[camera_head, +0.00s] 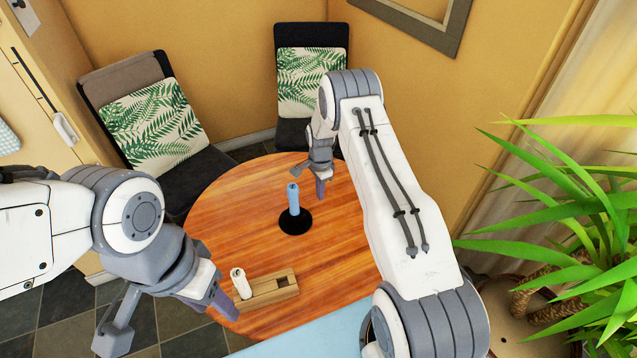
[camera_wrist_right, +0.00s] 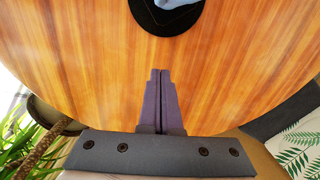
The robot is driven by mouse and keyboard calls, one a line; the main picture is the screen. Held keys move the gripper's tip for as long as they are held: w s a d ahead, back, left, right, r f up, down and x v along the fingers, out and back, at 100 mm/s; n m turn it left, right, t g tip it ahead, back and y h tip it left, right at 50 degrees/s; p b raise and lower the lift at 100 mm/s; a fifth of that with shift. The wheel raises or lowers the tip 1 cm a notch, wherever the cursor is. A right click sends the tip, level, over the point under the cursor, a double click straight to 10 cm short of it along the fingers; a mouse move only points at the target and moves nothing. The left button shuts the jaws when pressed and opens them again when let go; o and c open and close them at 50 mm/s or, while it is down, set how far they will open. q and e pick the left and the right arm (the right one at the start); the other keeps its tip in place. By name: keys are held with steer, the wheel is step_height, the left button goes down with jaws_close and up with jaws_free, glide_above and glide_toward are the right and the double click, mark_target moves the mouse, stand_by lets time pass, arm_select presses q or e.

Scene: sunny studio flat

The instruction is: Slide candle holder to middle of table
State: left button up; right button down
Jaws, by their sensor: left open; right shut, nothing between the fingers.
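A black round candle holder (camera_head: 295,226) with an upright blue candle (camera_head: 294,199) stands near the middle of the round wooden table (camera_head: 228,212). In the right wrist view the black holder (camera_wrist_right: 163,21) shows at the top edge, with part of the blue candle (camera_wrist_right: 176,3). My right gripper (camera_head: 320,190) is shut and empty, pointing down over the table behind and to the right of the holder, apart from it. It also shows shut in the wrist view (camera_wrist_right: 160,78). My left gripper (camera_head: 172,322) is open and empty at the table's front left edge.
Two chairs with leaf cushions (camera_head: 150,122) stand behind. A leafy plant (camera_head: 580,230) is at right.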

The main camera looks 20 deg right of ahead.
mark_target(303, 209)
step_height(303, 209, down, 4)
steer(key=shift+r+p, duration=0.15)
steer(key=shift+p, duration=0.15)
steer(key=a+p, duration=0.1)
steer(key=a, duration=0.2)
steer(key=shift+s+a+p, duration=0.15)
steer(key=shift+a+p, duration=0.05)
steer(key=shift+p, duration=0.15)
steer(key=shift+a, duration=0.35)
steer(key=shift+s+a+f+b, duration=0.1)
steer(key=shift+a+f+b, duration=0.15)
steer(key=shift+a+b, duration=0.5)
steer(key=shift+a+r, duration=0.1)
steer(key=shift+a, duration=0.35)
steer(key=shift+d+p, duration=0.1)
steer(key=shift+p, duration=0.2)
